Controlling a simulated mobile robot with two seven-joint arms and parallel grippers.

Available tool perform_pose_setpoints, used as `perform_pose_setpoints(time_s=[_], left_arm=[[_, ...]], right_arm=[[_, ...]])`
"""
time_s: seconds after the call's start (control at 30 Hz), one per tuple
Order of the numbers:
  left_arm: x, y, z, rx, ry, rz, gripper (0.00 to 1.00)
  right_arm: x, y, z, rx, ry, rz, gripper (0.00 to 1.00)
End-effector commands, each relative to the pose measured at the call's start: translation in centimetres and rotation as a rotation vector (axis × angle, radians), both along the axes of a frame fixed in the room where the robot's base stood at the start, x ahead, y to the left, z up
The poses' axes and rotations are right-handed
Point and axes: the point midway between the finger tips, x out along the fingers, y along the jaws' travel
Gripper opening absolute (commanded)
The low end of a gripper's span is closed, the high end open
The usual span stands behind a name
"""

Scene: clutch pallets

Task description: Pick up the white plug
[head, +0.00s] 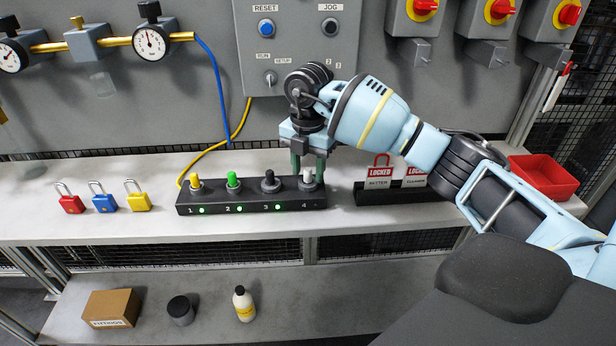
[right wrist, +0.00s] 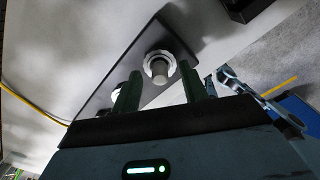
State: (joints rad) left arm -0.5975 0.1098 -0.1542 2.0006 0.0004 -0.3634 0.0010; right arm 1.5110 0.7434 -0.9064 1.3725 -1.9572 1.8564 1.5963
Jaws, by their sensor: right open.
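The white plug (head: 307,177) stands upright in position 4 at the right end of a black socket block (head: 250,207) on the bench. My right gripper (head: 308,172) is open and points down over it, with its fingers either side of the plug's top in the head view. In the right wrist view the white plug (right wrist: 160,68) shows beyond and between the two green fingers (right wrist: 163,95). I cannot tell whether the fingers touch it. Yellow (head: 195,183), green (head: 233,180) and black (head: 270,182) plugs stand in positions 1 to 3. My left gripper is not in view.
Red (head: 70,203), blue (head: 103,202) and yellow (head: 138,200) padlocks lie left of the block. A black tag holder (head: 375,194) with "LOCKED" tags stands close on the right. A red bin (head: 545,176) is farther right. A control panel (head: 290,60) is behind.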

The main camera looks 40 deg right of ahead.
Motion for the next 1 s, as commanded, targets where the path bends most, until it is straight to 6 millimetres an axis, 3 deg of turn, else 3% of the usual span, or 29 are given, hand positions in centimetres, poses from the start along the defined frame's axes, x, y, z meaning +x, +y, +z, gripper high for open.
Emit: perform_pose_setpoints(time_s=[0.03, 0.33, 0.77, 1.0], left_arm=[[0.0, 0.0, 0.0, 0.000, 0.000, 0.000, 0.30], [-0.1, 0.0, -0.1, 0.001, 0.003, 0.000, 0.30], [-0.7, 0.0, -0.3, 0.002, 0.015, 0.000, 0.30], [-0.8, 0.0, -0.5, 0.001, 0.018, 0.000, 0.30]], right_arm=[[0.0, 0.0, 0.0, 0.000, 0.000, 0.000, 0.40], [0.0, 0.0, 0.0, 0.000, 0.000, 0.000, 0.00], [0.0, 0.0, 0.7, 0.000, -0.001, 0.000, 0.00], [0.1, 0.0, 3.5, 0.001, -0.003, 0.000, 0.00]])
